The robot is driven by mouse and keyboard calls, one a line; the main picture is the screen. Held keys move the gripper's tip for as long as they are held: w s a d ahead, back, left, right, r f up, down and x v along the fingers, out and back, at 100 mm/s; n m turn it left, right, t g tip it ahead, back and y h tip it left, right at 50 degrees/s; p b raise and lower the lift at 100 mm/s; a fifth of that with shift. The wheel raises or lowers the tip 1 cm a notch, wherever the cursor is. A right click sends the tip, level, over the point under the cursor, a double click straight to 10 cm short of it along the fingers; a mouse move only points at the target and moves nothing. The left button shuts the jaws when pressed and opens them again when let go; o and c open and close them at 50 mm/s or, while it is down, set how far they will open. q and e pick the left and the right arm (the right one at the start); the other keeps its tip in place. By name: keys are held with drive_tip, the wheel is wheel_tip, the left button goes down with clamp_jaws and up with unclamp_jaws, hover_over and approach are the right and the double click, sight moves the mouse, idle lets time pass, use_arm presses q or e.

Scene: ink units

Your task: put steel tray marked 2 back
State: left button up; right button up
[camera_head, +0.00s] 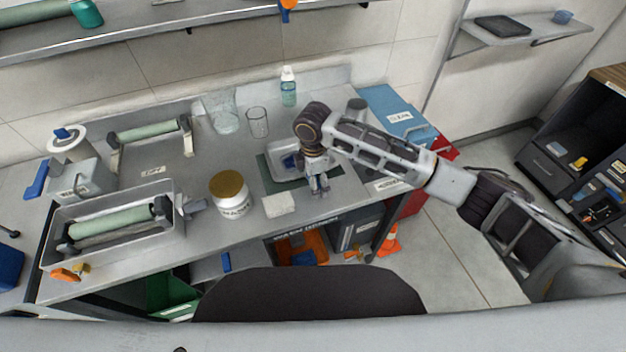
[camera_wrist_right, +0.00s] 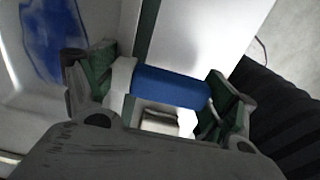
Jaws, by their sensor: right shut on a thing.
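A shallow steel tray (camera_head: 279,152) with blue ink inside lies on the green mat (camera_head: 268,178) on the bench, partly hidden by my right wrist. I cannot read a mark 2 on it. My right gripper (camera_head: 319,189) points down at the tray's right front side. In the right wrist view, its jaws are shut on a blue grip (camera_wrist_right: 171,87) with pale bracket ends, which looks like the tray's handle. The tray's pale wall (camera_wrist_right: 98,22) and a blue ink patch (camera_wrist_right: 50,40) show at the left there. My left gripper is not in view.
A white jar (camera_head: 233,205) with a gold lid and a white block (camera_head: 279,205) stand left of the gripper. Behind are glass beakers (camera_head: 257,122) and a bottle (camera_head: 289,88). A larger tray with a roller (camera_head: 110,222) fills the bench's left.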

drive_tip(key=shift+f, duration=0.1)
drive_tip(key=o, duration=0.8)
drive_tip(key=shift+o, duration=0.4)
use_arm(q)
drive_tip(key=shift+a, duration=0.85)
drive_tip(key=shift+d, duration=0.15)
use_arm(e)
drive_tip(key=shift+r, duration=0.5)
wheel_tip(320, 180, up, 4)
drive_tip(key=shift+r, duration=0.15)
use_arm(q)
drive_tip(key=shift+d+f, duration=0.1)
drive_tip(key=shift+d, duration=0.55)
use_arm(e)
wheel_tip(320, 180, up, 7)
